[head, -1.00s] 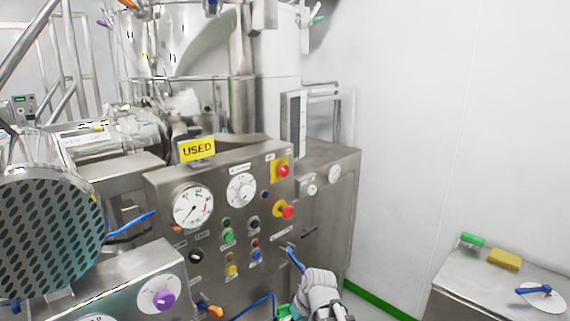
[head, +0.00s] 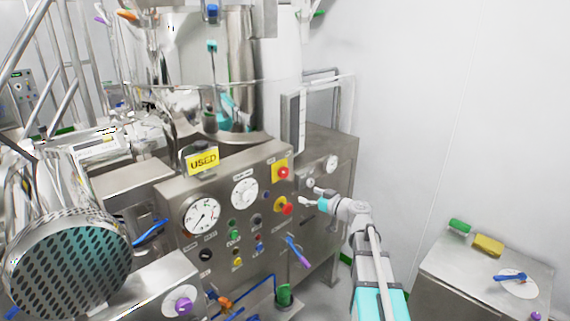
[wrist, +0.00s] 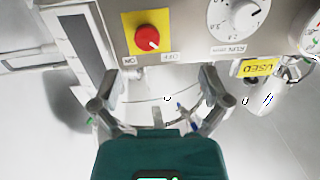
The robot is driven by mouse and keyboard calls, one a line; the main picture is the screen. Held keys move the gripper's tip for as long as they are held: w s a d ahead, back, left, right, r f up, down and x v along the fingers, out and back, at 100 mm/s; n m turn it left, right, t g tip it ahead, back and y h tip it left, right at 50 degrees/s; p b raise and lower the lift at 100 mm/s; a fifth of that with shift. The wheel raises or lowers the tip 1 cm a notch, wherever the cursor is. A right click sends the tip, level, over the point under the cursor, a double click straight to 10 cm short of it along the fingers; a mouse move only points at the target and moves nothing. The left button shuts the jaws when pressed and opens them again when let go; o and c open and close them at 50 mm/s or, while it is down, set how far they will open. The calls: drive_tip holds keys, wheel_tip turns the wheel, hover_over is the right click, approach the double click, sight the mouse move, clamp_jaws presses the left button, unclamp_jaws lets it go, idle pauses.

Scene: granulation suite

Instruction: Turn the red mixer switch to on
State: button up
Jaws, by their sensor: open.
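The red switch (head: 283,172) is a round knob on a yellow plate at the upper right of the steel control panel (head: 180,246). In the wrist view the knob (wrist: 147,38) shows above centre, with ON and OFF labels upside down below it. A pale mark on the knob seems to point toward OFF. My gripper (head: 312,196) is to the right of and below the switch in the head view. In the wrist view my gripper (wrist: 158,78) is open and empty, its fingers apart and below the knob in the picture, not touching it.
A second red knob (head: 286,209) sits on yellow below the switch. Dials (head: 244,193), buttons and a yellow USED sign (head: 203,161) are nearby. A blue-purple handle (head: 297,250) sticks out lower down. A steel table (head: 460,275) stands at right, with clear floor between.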

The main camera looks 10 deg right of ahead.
sight(285, 173)
drive_tip(key=shift+w+d+r+t, duration=0.2)
drive_tip(key=shift+d+r+t, duration=0.1)
drive_tip(key=shift+d+r, duration=0.2)
drive_tip(key=shift+w+d+r+t, duration=0.2)
drive_tip(key=shift+d+r+t, duration=0.15)
drive_tip(key=shift+r, duration=0.25)
drive_tip(key=shift+w, duration=0.1)
drive_tip(key=x, duration=1.3)
drive_tip(key=shift+w+a+f, duration=0.15)
drive_tip(key=shift+w+f, duration=0.1)
drive_tip(key=c, duration=1.1)
